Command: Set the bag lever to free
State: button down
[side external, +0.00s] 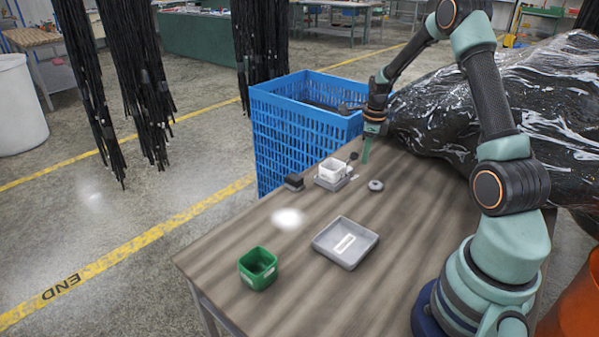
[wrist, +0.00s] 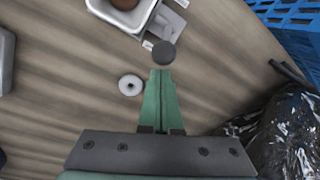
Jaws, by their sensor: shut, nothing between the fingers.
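A lever with a round dark knob (side external: 354,156) stands at the right side of a small grey base that carries a white cup (side external: 331,170). In the wrist view the knob (wrist: 164,54) lies just beyond my fingertips, with a small gap in the picture; I cannot tell whether they touch. My gripper (side external: 365,159) points down beside the lever, on its right in the side view. Its green fingers (wrist: 161,73) are together and hold nothing. Any marking for the lever's positions is too small to read.
A grey ring (side external: 376,185) lies close by on the table. A grey tray (side external: 345,259) and green bin (side external: 258,268) stand nearer the front. A blue crate (side external: 305,138) is behind, a shiny black bag (side external: 450,105) on the right. A small black block (side external: 294,182) sits left of the cup.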

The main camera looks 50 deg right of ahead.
jog(key=shift+w+a+r, duration=0.1)
jog(key=shift+w+a, duration=0.05)
jog(key=shift+w, duration=0.05)
